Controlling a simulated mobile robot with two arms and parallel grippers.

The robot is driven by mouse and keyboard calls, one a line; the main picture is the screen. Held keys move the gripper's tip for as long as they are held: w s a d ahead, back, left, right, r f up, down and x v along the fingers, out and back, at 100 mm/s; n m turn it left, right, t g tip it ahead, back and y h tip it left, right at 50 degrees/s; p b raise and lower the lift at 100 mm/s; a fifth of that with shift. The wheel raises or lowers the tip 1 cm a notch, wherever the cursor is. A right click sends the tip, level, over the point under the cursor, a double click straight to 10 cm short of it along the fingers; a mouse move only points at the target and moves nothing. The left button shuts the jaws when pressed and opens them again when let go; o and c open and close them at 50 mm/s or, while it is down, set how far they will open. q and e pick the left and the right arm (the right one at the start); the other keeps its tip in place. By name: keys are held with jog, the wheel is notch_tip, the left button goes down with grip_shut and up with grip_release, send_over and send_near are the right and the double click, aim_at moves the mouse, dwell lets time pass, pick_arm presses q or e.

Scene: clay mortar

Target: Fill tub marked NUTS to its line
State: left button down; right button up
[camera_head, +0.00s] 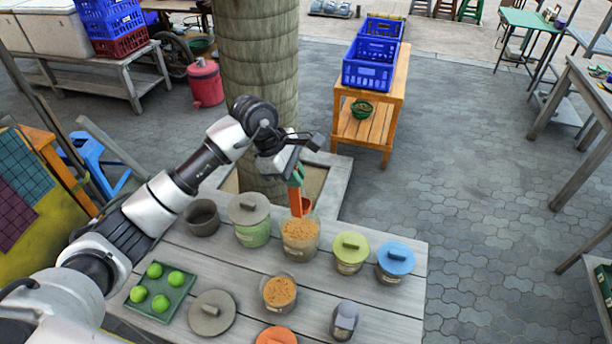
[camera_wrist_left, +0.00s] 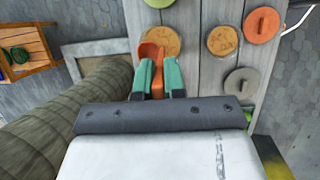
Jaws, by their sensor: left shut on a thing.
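My left gripper (camera_head: 296,178) has teal fingers shut on an orange scoop (camera_head: 296,202), which points down. The scoop's bowl is at the far side of a clear tub (camera_head: 300,240) heaped with orange-brown bits; whether it touches them I cannot tell. In the left wrist view, the gripper (camera_wrist_left: 157,75) and scoop (camera_wrist_left: 150,50) overlap this tub's contents (camera_wrist_left: 165,38). A second open tub (camera_head: 279,293) nearer the front holds similar bits and also shows in the left wrist view (camera_wrist_left: 222,40). The labels are too small to read, and no fill line is clear. My right gripper is out of view.
Around the open tubs stand a grey-lidded green tub (camera_head: 252,232), green-lidded tub (camera_head: 350,253), blue-lidded tub (camera_head: 395,262), grey pot (camera_head: 202,217) and small grey-topped jar (camera_head: 344,320). A loose grey lid (camera_head: 212,312), orange lid (camera_head: 276,337) and green-ball tray (camera_head: 160,292) are in front. A trunk (camera_head: 258,90) rises behind.

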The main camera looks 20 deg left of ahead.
aim_at(294, 194)
pick_arm(q)
jog(key=shift+s+a+f, duration=0.1)
jog(key=shift+f, duration=0.6)
notch_tip(294, 194, down, 4)
jog(key=b, duration=0.3)
jog(key=shift+f, duration=0.2)
notch_tip(294, 194, down, 6)
jog(key=b, duration=0.5)
jog(key=shift+r, duration=0.15)
jog(key=shift+f+b, duration=0.35)
jog(key=shift+b, duration=0.25)
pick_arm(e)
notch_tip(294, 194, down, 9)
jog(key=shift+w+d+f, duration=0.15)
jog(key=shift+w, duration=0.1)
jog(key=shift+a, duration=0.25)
